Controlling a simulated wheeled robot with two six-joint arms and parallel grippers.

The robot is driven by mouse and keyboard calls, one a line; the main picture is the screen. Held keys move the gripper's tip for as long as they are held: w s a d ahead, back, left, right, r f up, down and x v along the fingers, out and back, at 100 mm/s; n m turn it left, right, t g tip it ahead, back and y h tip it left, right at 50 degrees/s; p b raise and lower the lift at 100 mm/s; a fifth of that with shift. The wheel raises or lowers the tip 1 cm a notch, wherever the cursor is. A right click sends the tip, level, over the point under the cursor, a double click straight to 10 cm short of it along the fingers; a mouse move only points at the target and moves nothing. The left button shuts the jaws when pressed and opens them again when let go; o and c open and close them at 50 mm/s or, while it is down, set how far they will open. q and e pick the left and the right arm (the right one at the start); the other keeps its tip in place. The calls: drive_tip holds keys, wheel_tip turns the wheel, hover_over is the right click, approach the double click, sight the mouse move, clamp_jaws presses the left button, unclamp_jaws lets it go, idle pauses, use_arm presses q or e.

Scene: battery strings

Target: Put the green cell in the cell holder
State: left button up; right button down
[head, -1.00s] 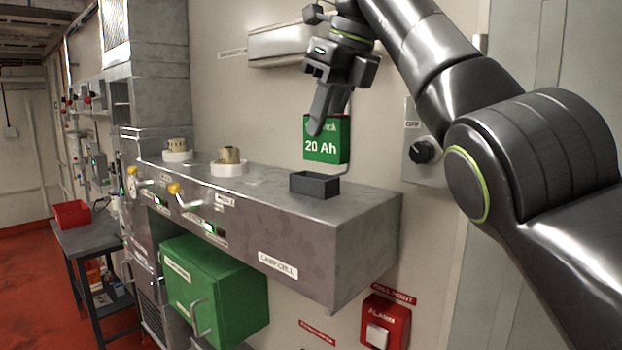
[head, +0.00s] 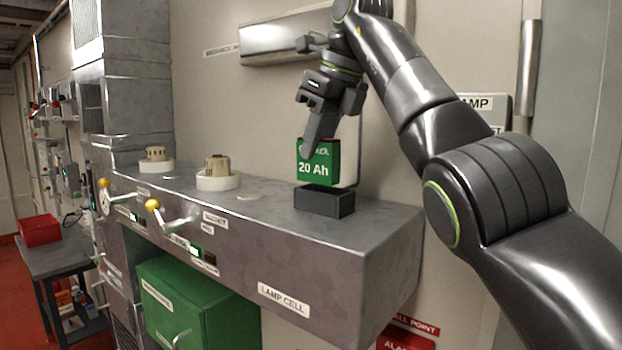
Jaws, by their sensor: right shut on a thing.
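The green cell (head: 318,168), a block marked "20 Ah", is upright in my right gripper (head: 318,147), which is shut on its upper part. The cell holder (head: 324,202) is a small dark open-topped box on the grey bench, above the "LAMP CELL" label. The cell is right above the holder, its lower edge close to the holder's back rim. I cannot tell whether the lower edge is inside the rim. My left gripper is not in view.
The grey bench top (head: 385,221) is bare to the right of the holder. Two brass fittings on white bases, one of them here (head: 217,172), stand to the left. Yellow-knobbed levers (head: 152,205) stick out in front. A green cabinet (head: 190,305) is below. The wall is close behind.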

sight(324, 169)
drive_tip(key=w+f, duration=0.2)
drive_tip(key=w, duration=0.1)
drive_tip(key=shift+w+d, duration=0.1)
drive_tip(key=shift+d, duration=0.05)
drive_tip(key=shift+w+d+f+b, duration=0.2)
drive_tip(key=shift+d+f+b, duration=0.1)
drive_tip(key=shift+f+b, duration=0.25)
drive_tip(key=shift+w+d+f+b, duration=0.15)
drive_tip(key=shift+d+f+b, duration=0.2)
drive_tip(key=shift+b, duration=0.25)
drive_tip(key=shift+s+a+f+b, duration=0.1)
drive_tip(key=shift+s+f+b, duration=0.55)
drive_tip(key=shift+b, duration=0.25)
drive_tip(key=shift+w+a, duration=0.2)
drive_tip(key=shift+a, duration=0.05)
drive_tip(key=shift+w, duration=0.1)
drive_tip(key=shift+d+f, duration=0.1)
drive_tip(key=c, duration=1.5)
unclamp_jaws()
drive_tip(key=shift+o, duration=1.2)
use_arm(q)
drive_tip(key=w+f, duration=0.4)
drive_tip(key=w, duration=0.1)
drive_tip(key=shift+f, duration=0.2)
use_arm(e)
drive_tip(key=shift+o, duration=0.3)
